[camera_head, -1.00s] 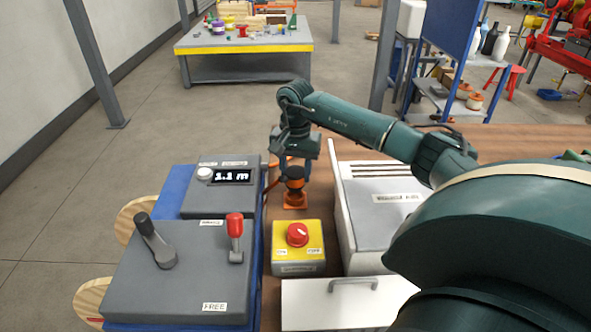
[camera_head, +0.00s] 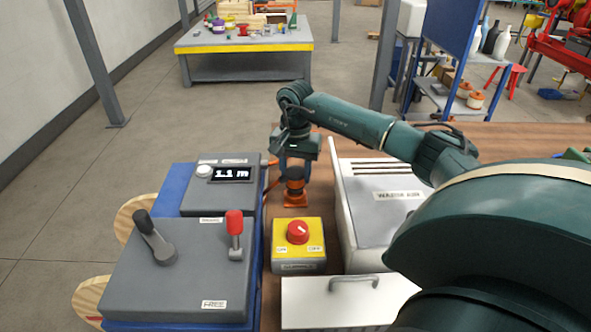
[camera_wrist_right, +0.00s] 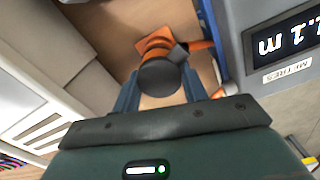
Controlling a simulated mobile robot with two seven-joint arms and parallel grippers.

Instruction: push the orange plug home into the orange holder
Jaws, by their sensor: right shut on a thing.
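My right gripper (camera_head: 296,170) points down beyond the yellow switch box in the head view. Its blue fingers are shut on the orange plug (camera_head: 294,185). In the right wrist view, the plug's dark round end (camera_wrist_right: 160,77) lies between the two fingers. The orange holder (camera_head: 295,201) stands on the brown table directly below the plug. An orange part (camera_wrist_right: 153,42) shows just past the dark end in the wrist view. The plug sits upright at the holder; I cannot tell how deep it is. My left gripper is not in view.
A grey console with a display (camera_head: 232,174) stands close on the left, and a white cabinet (camera_head: 352,225) close on the right. The yellow box with a red knob (camera_head: 297,234) is in front. An orange cable (camera_wrist_right: 201,45) runs beside the plug.

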